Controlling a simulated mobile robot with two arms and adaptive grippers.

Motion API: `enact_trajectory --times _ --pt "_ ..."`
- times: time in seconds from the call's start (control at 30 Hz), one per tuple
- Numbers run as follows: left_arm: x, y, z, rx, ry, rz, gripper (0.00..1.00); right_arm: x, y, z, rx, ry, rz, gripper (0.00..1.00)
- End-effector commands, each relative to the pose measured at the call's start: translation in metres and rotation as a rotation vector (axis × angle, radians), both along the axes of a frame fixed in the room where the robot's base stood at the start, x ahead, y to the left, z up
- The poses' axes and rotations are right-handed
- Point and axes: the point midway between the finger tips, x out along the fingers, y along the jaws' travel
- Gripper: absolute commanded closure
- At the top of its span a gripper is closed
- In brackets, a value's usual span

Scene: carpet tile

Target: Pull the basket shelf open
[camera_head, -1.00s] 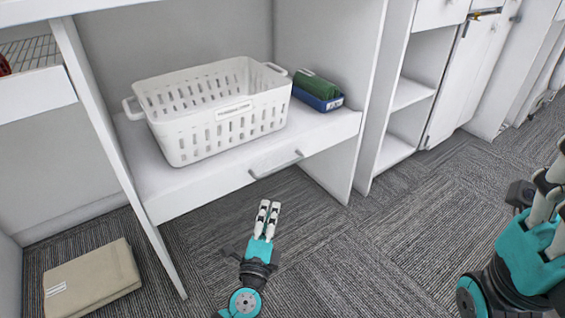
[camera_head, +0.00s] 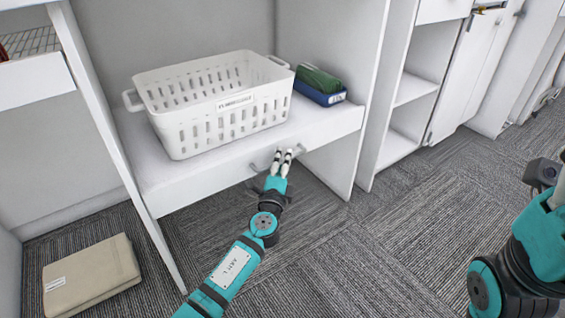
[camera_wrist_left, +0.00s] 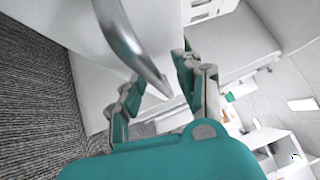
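The basket shelf (camera_head: 215,165) is a white pull-out board with a metal bar handle (camera_head: 262,167) on its front edge. A white slotted basket (camera_head: 215,105) stands on it. My left gripper (camera_head: 284,153) is at the right part of the handle, reaching from below. In the left wrist view, the handle (camera_wrist_left: 135,50) runs down between the two fingers of the left gripper (camera_wrist_left: 158,90), which stand apart. I see no clear grip on the bar. My right gripper (camera_head: 552,190) is partly in view at the right edge; its fingertips are cut off.
A blue tray with a green item (camera_head: 320,85) is beside the basket. A folded beige item (camera_head: 90,275) lies on the carpet at the lower left. White side panels bound the shelf on both sides. The carpet (camera_head: 390,240) in front is clear.

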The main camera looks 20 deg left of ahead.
Motion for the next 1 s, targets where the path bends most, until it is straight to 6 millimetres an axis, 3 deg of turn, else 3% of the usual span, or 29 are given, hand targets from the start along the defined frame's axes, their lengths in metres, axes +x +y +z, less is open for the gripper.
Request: enact_trajectory --times 0.17,0.47,1.0 --pt "0.0 -0.0001 0.0001 0.0 0.0 0.0 0.66 -0.0019 -0.0003 0.0016 0.001 -0.006 0.001 0.6" --pt "-0.0004 -0.0001 -0.0003 0.0 0.0 0.0 1.0 -0.0015 -0.0004 0.0011 0.001 -0.004 0.0 0.6" --pt "0.0 0.0011 -0.0026 0.003 0.003 0.001 1.0 0.0034 0.0001 -0.0036 0.001 0.015 0.0 0.6"
